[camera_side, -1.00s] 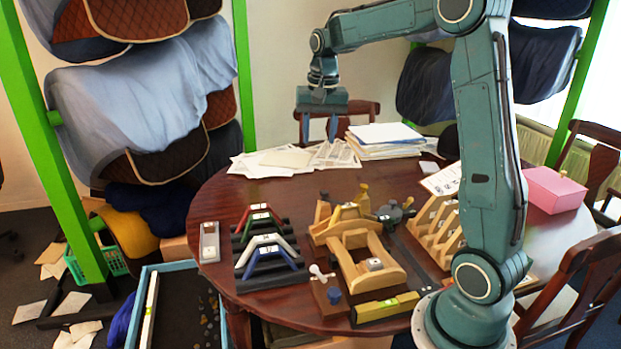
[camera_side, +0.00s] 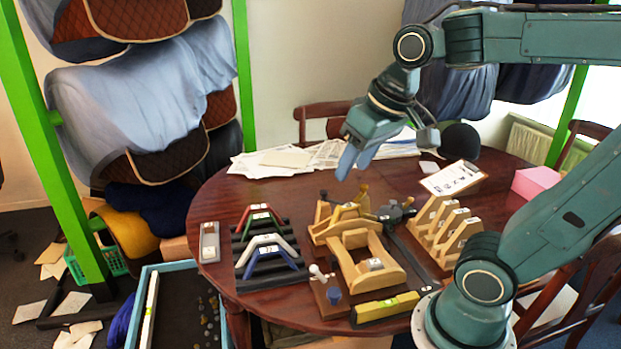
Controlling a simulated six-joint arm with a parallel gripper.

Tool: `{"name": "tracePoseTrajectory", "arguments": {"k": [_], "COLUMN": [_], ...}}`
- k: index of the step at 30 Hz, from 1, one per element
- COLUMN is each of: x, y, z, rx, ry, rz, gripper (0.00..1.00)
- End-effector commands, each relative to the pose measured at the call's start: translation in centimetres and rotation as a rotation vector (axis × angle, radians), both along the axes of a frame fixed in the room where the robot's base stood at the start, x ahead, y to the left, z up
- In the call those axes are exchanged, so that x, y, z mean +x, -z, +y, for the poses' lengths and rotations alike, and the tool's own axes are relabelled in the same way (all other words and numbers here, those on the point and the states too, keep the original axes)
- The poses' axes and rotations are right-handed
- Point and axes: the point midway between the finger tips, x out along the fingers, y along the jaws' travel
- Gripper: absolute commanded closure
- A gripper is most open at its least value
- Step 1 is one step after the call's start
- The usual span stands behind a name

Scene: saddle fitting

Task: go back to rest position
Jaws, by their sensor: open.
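My gripper (camera_side: 352,162) hangs above the back middle of the round wooden table (camera_side: 212,195), tilted down and to the left. Its jaws are open, and I see nothing held between them. It is clear of the wooden fixtures below it. The arm comes in from the right, with its upper links high at the right edge of the picture.
Coloured gauges (camera_side: 268,250) stand in a dark rack at the left front. A wooden fixture (camera_side: 372,262), a slotted wooden rack (camera_side: 445,228) and a yellow level (camera_side: 385,308) stand nearer my base. Papers (camera_side: 290,158) lie at the back; a pink box (camera_side: 535,181) is at right.

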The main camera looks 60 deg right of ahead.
Motion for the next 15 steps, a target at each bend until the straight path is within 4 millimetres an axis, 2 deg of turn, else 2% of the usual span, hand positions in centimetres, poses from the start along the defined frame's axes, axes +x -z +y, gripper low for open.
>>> {"name": "tracePoseTrajectory", "arguments": {"k": [1, 6, 15], "x": [-1.1, -3.7, -5.5], "y": [0.3, 1.5, 2.7], "z": [0.6, 1.9, 2.6], "rx": [-0.008, -0.035, -0.055], "ry": [-0.036, -0.139, -0.217], "rz": [-0.016, -0.059, -0.091], "gripper": [0.55, 0.55, 0.55]}}
